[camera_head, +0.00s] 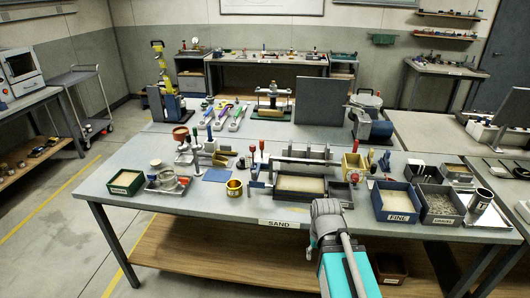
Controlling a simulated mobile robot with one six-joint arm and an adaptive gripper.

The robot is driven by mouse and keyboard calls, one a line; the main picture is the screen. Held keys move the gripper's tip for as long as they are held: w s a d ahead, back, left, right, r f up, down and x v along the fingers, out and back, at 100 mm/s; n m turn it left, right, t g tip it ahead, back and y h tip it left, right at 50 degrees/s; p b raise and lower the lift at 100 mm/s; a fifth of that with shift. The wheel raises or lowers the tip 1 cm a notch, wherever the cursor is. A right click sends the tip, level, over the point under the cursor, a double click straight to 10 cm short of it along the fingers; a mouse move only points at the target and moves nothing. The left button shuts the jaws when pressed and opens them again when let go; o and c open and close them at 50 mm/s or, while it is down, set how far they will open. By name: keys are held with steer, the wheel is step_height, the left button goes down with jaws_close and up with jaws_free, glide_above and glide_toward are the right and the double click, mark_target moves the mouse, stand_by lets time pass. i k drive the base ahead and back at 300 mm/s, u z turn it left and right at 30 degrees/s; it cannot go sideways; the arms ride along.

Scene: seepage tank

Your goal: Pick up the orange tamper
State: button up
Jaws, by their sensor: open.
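I cannot clearly pick out an orange tamper. Small upright handled tools stand in the middle of the sand table (150,215). My gripper is not visible, and I see nothing held.
A green-rimmed box (126,182), a metal tray (167,184) and a gold can (234,187) stand front left. A sand tray (300,197) is at the middle front. Blue FINE (397,216) and dark gravel (440,221) bins are right. A grey panel (325,101) stands behind.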

mark_target(263, 158)
steer(key=i, duration=0.85)
steer(key=u, duration=0.05)
